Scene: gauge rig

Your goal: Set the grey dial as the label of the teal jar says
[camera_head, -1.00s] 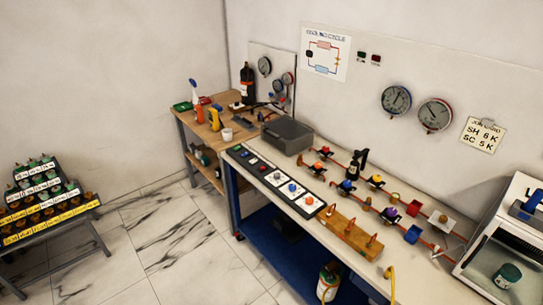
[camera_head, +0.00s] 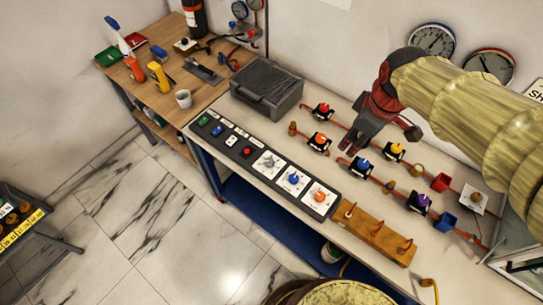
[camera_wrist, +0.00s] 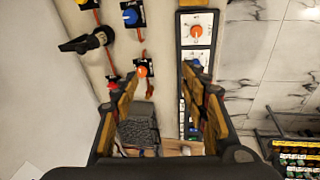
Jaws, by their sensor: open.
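The grey dial (camera_head: 268,163) sits on a white plate in the dark control strip along the bench's front edge. A blue dial (camera_head: 293,178) and an orange dial (camera_head: 319,196) follow to its right. My gripper (camera_head: 386,143) is above the bench, back and right of the grey dial and apart from it. In the wrist view my gripper (camera_wrist: 160,78) is open with nothing between its fingers. The orange dial (camera_wrist: 196,31) shows there beyond the right finger; I cannot make out the grey dial. The teal jar is out of view now.
A grey case (camera_head: 267,90) stands behind the strip. Several coloured valves (camera_head: 362,166) on copper pipes fill the bench behind the dials. A wooden block with copper hooks (camera_head: 375,233) lies right of the strip. A mug (camera_head: 183,98) stands on the wooden table. My arm covers the upper right.

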